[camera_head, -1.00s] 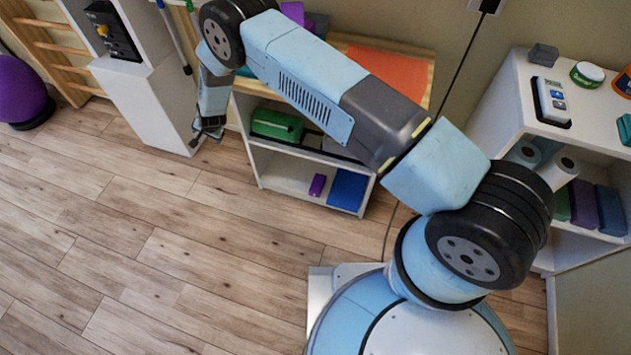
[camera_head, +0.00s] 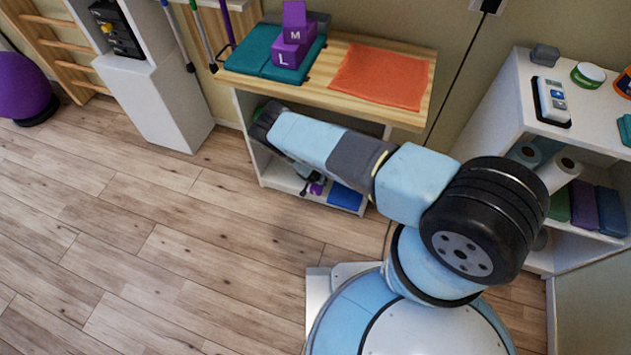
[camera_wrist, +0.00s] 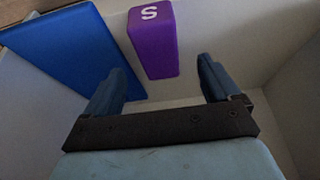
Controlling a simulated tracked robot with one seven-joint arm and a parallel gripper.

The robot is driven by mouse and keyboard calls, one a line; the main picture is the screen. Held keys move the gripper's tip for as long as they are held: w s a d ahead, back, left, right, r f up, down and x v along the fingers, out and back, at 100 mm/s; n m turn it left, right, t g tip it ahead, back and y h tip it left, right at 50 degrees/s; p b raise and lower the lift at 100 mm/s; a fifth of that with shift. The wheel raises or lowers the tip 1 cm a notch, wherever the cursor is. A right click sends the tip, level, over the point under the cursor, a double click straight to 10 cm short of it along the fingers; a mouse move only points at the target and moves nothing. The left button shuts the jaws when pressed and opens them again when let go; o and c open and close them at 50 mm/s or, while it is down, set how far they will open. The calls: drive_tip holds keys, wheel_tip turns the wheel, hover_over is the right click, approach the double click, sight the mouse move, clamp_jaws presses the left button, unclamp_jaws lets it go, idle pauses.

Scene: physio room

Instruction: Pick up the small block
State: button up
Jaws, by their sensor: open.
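The small block is purple with a white letter S (camera_wrist: 153,45). In the wrist view it lies on the white shelf floor, ahead of and between the two fingers of my gripper (camera_wrist: 162,85). My gripper is open and empty, with a visible gap between its fingers and the block's sides. In the head view my gripper (camera_head: 306,188) is low in the shelf unit, at the small purple block (camera_head: 317,188), which it partly hides.
A blue flat item (camera_wrist: 65,45) lies left of the block in the wrist view. The shelf's wooden top (camera_head: 335,100) is above my arm and carries an orange cloth (camera_head: 382,75), a teal pad (camera_head: 250,53) and larger purple blocks marked M and L (camera_head: 291,50). Open floor (camera_head: 150,230) lies at left.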

sight(316, 187)
drive_tip(key=shift+d+f, duration=0.15)
drive_tip(key=shift+x, duration=3.65)
drive_tip(key=shift+c, duration=0.3)
drive_tip(key=c, duration=1)
drive_tip(key=shift+s+a, duration=0.3)
drive_tip(key=shift+s, duration=0.55)
drive_tip(key=shift+s+a, duration=0.25)
drive_tip(key=shift+s, duration=0.1)
drive_tip(key=o, duration=1.1)
drive_tip(key=shift+d, duration=0.1)
